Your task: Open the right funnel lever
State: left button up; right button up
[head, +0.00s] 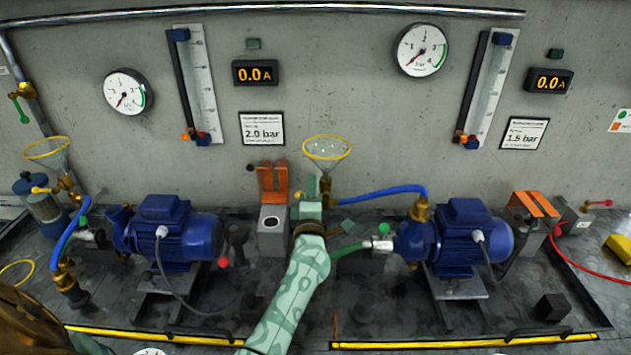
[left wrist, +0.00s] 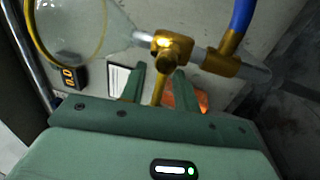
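The right funnel (head: 327,150), clear with a yellow rim, stands near the wall in the middle of the head view. It also shows at the upper left of the left wrist view (left wrist: 88,28). Its brass valve (left wrist: 172,48) carries a brass-yellow lever (left wrist: 158,86) that points down in that view. My left gripper (head: 311,190) is just below the funnel in the head view. In the left wrist view its two fingers (left wrist: 157,82) stand apart on either side of the lever, with visible gaps. In the head view the gripper mostly hides the lever. My right gripper is not in view.
A blue hose (head: 385,191) runs right from the funnel valve to the right pump (head: 460,235). An orange-topped grey box (head: 272,232) stands just left of my left gripper. The left pump (head: 170,235) is further left. Gauges (head: 421,50) hang on the wall.

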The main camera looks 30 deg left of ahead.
pick_arm(q)
jog(key=shift+a+r, duration=0.1)
grip_shut()
jog(key=shift+f+n+g+y+b, duration=0.2)
jog(key=shift+f+n, duration=0.1)
jog(key=shift+n, duration=0.85)
jog(key=shift+f+n+g+y+b, duration=0.1)
jog(key=shift+f+n+g+y, duration=0.15)
jog(key=shift+n, duration=0.85)
jog(key=shift+f+n+g+y+b, duration=0.15)
jog(key=shift+f+n, duration=0.15)
jog(key=shift+n, duration=0.85)
grip_release()
jog(key=shift+d, duration=0.2)
